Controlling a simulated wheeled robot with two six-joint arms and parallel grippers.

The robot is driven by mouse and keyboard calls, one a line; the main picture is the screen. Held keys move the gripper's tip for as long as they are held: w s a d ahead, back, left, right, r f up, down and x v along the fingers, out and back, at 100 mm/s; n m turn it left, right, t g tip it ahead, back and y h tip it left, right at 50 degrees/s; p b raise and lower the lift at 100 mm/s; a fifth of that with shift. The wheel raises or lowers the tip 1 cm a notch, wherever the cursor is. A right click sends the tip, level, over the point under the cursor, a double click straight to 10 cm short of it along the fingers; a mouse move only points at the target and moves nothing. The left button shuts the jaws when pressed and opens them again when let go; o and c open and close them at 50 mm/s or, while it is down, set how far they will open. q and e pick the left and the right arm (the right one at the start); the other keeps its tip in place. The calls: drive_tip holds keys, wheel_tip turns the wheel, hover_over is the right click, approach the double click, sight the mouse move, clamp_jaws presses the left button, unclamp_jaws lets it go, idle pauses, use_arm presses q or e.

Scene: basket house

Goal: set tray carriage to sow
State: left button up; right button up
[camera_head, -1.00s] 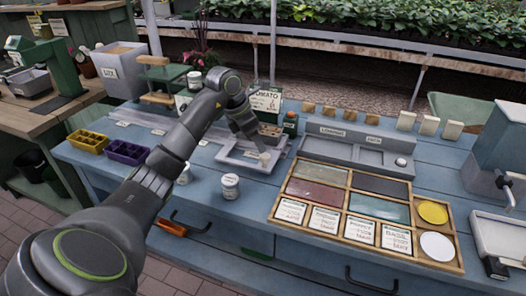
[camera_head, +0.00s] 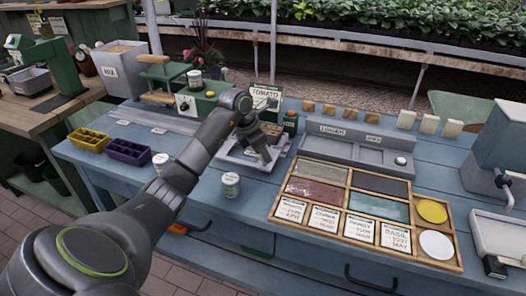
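A light grey tray carriage (camera_head: 234,154) sits on the blue bench near its middle, with a brown-filled tray (camera_head: 272,128) at its back. My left gripper (camera_head: 264,156) points down over the front right part of the carriage and covers the spot there. Its fingers are small and dark, so I cannot tell whether they are open or touching anything. A grey rail (camera_head: 150,119) with small white labels runs along the bench to the left; their words are too small to read. My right gripper is out of view.
A green machine (camera_head: 211,94) with a dial and a "TOMATO" card (camera_head: 265,97) stand behind. White-lidded jars (camera_head: 230,185) stand in front, and yellow (camera_head: 88,140) and purple (camera_head: 128,152) cell trays at left. A wooden sectioned tray (camera_head: 335,195) lies to the right.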

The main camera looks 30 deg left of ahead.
use_arm(q)
clamp_jaws()
drive_tip(key=shift+s+a, duration=0.1)
drive_tip(key=shift+a, duration=0.5)
drive_tip(key=s+a+b, duration=0.1)
drive_tip(key=a, duration=0.5)
drive_tip(key=s+a+b, duration=0.2)
drive_tip(key=a, duration=0.4)
drive_tip(key=s+a+b, duration=0.1)
drive_tip(key=a+b, duration=0.1)
drive_tip(key=a, duration=0.4)
drive_tip(key=shift+s, duration=0.2)
drive_tip(key=shift+s+a, duration=0.15)
drive_tip(key=shift+a, duration=0.5)
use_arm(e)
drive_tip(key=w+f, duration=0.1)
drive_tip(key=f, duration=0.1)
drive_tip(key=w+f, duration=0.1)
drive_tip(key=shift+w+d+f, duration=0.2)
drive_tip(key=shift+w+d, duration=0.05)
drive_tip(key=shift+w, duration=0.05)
use_arm(q)
drive_tip(key=o, duration=0.7)
unclamp_jaws()
drive_tip(key=shift+o, duration=0.2)
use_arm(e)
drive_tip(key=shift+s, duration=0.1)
